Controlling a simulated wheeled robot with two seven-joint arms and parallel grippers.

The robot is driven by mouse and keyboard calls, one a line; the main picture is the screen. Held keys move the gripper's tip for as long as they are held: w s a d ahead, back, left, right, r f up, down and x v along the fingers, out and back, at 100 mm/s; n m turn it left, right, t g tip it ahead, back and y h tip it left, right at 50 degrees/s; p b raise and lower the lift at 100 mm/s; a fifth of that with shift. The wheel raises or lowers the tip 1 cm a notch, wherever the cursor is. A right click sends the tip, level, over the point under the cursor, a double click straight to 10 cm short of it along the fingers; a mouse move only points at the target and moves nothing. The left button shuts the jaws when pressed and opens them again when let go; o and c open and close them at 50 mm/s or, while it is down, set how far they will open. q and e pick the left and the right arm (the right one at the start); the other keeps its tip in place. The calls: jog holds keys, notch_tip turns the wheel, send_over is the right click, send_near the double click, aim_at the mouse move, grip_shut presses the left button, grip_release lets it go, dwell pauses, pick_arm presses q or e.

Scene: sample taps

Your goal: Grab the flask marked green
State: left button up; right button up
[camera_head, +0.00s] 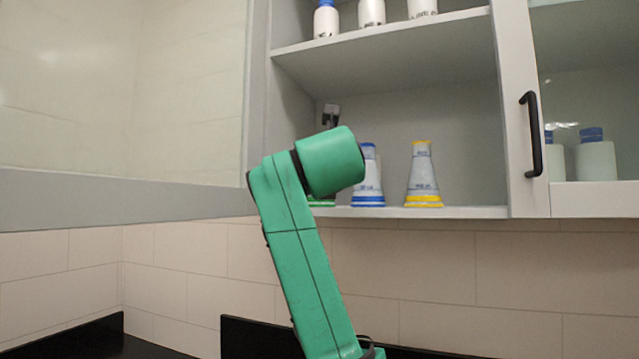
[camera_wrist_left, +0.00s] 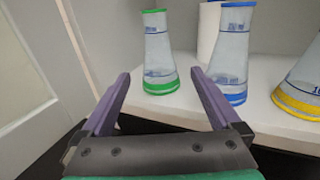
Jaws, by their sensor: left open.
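The green-marked flask (camera_wrist_left: 160,55) stands upright on the cabinet shelf in the left wrist view. It is clear, with a green rim and green base band. My left gripper (camera_wrist_left: 160,76) is open and empty, with its two purple fingers pointing toward the flask, one on either side of it in the picture. I cannot tell how far the fingertips are from the glass. In the head view my green arm hides most of this flask; only a bit of its green base (camera_head: 321,202) shows. My right gripper is in neither view.
A blue-marked flask (camera_wrist_left: 231,55) stands just right of the green one, and a yellow-marked flask (camera_wrist_left: 302,88) further right. A white cylinder (camera_wrist_left: 208,32) is behind. The upper shelf (camera_head: 385,34) holds white bottles. The glazed door (camera_head: 535,130) bounds the right.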

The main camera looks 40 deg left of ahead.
pick_arm(q)
jog(key=p+x, duration=0.2)
jog(key=x, duration=0.1)
jog(key=p+x, duration=0.2)
jog(key=x, duration=0.1)
jog(key=p+x, duration=0.1)
jog(key=x, duration=0.2)
jog(key=shift+r+p, duration=0.35)
jog(key=shift+p, duration=0.05)
jog(key=shift+w+a+f, duration=0.1)
jog(key=shift+a+f, duration=0.1)
jog(key=shift+a, duration=0.05)
jog(key=shift+f, duration=0.1)
jog(key=shift+c, duration=0.6)
jog(key=shift+d, duration=0.1)
jog(key=c, duration=1.3)
